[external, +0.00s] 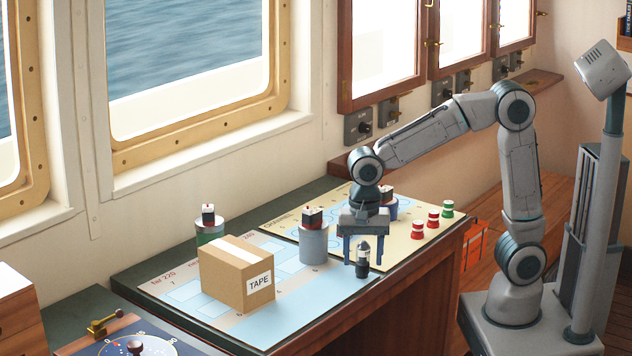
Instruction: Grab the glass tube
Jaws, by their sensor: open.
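My gripper (363,253) points down over the chart table, its two blue fingers apart, with nothing seen between them in firm contact. A small dark upright item (362,262) with a grey pointed top stands on the chart at the fingers, between or just in front of them; I cannot tell which. No clearly transparent glass tube shows; I cannot tell whether this dark item is it. A grey cylinder (314,246) with a small red, white and black block on top stands just left of the gripper.
A cardboard box marked TAPE (236,275) stands left on the chart. A green cylinder (210,233) is behind it, and a blue cylinder (389,208) behind the gripper. Red and green pieces (433,219) stand at right. The chart's front strip (310,305) is clear.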

